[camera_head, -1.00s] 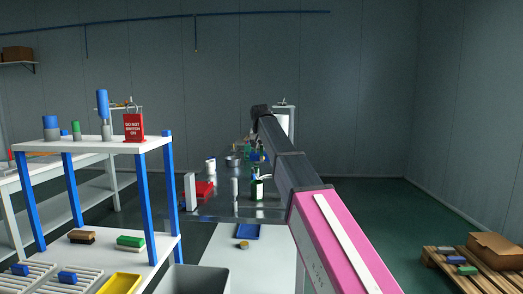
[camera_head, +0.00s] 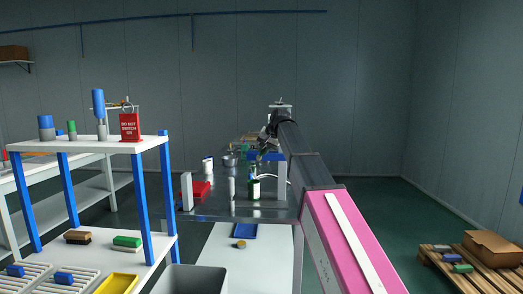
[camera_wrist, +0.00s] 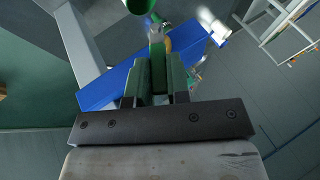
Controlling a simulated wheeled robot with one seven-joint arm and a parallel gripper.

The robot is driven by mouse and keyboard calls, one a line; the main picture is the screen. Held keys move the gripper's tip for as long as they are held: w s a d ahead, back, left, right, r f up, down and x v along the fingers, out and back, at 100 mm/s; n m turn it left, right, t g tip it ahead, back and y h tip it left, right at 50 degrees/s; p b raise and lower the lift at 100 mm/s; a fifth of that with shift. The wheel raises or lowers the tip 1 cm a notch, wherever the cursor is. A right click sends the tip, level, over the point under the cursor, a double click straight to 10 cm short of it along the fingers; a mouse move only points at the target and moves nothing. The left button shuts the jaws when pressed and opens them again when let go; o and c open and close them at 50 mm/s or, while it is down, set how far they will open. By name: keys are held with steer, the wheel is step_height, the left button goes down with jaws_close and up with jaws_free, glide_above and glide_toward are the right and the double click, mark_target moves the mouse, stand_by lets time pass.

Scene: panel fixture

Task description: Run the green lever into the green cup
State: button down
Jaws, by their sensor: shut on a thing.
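In the wrist view my gripper (camera_wrist: 158,68) is shut on a narrow green bar, which looks like the green lever (camera_wrist: 157,51); its far end is pale. A blue panel (camera_wrist: 105,90) lies behind the fingers. A round green piece, likely the green cup (camera_wrist: 140,5), is cut off by the top edge, a short way beyond the lever's end and apart from it. In the head view my gripper (camera_head: 264,143) is small and dark at the fixture, above a blue part (camera_head: 267,156). The lever and cup cannot be told apart there.
A dark shiny table (camera_head: 215,209) holds a red block (camera_head: 201,189), a white upright plate (camera_head: 187,191), a green-and-white bottle (camera_head: 254,187) and small cylinders. A blue-legged shelf (camera_head: 90,146) stands left. A grey bin (camera_head: 195,280) stands in front.

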stand_by(0.3)
steer(key=c, duration=1.1)
jaws_free()
steer(key=v, duration=1)
steer(key=shift+s+d+r, duration=0.2)
steer(key=shift+d, duration=0.2)
